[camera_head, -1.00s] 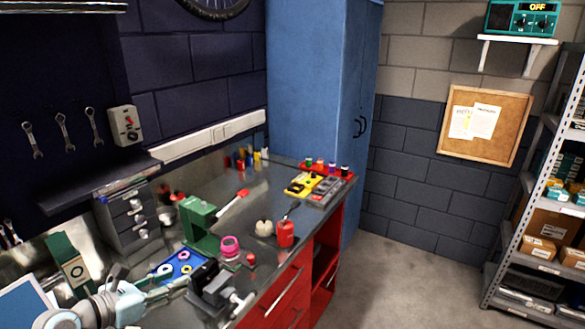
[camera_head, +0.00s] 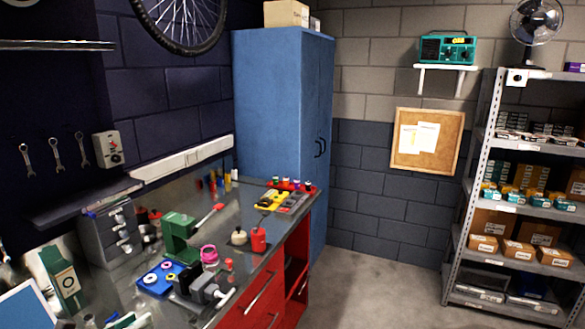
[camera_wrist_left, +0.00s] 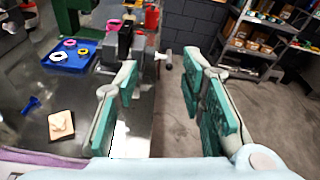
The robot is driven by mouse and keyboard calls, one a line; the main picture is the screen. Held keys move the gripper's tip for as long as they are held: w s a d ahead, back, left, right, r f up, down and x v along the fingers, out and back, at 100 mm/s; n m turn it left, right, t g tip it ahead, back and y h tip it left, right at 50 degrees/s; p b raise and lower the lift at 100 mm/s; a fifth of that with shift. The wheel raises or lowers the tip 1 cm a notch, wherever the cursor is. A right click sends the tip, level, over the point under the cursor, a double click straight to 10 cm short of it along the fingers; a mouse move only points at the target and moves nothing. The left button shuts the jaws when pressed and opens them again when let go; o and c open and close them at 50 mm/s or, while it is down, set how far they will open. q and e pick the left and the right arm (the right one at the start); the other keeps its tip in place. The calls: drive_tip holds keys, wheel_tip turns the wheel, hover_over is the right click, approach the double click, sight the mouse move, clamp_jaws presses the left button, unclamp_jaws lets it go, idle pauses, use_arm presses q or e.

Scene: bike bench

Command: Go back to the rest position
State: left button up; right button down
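My left gripper (camera_wrist_left: 160,92) shows in the left wrist view with its two green-padded fingers spread apart and nothing between them. It hangs by the front edge of the grey workbench (camera_wrist_left: 95,125). In the head view only small pale and teal parts of it show at the bottom left edge. My right gripper is in neither view.
On the workbench are a blue tray (camera_head: 160,278) with coloured rings, a grey vise (camera_head: 203,287), a green stand (camera_head: 180,235) and a red can (camera_head: 258,239). A blue cabinet (camera_head: 275,110) and a loaded shelf rack (camera_head: 455,240) stand behind. The floor between is clear.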

use_arm(q)
drive_tip(key=s+a+f+n+y, duration=0.2)
drive_tip(key=s+f+n+y, duration=0.3)
drive_tip(key=n, duration=1)
drive_tip(key=s+a+f+n+y, duration=0.15)
drive_tip(key=s+n+y, duration=0.25)
drive_tip(key=n+y, duration=0.75)
drive_tip(key=s+d+f+n+g+h, duration=0.5)
drive_tip(key=s+d+f+n, duration=0.15)
drive_tip(key=s, duration=0.25)
drive_tip(key=s+d+f+n+g+h, duration=0.5)
drive_tip(key=s+d+f+g, duration=0.15)
drive_tip(key=s, duration=0.25)
wheel_tip(320, 180, down, 23)
drive_tip(key=s+a+b, duration=0.2)
drive_tip(key=s+f+g, duration=0.1)
drive_tip(key=s+f, duration=1)
drive_tip(key=s, duration=0.2)
drive_tip(key=shift+s+a+g, duration=0.15)
drive_tip(key=shift+a+g, duration=0.2)
drive_tip(key=shift+a, duration=0.05)
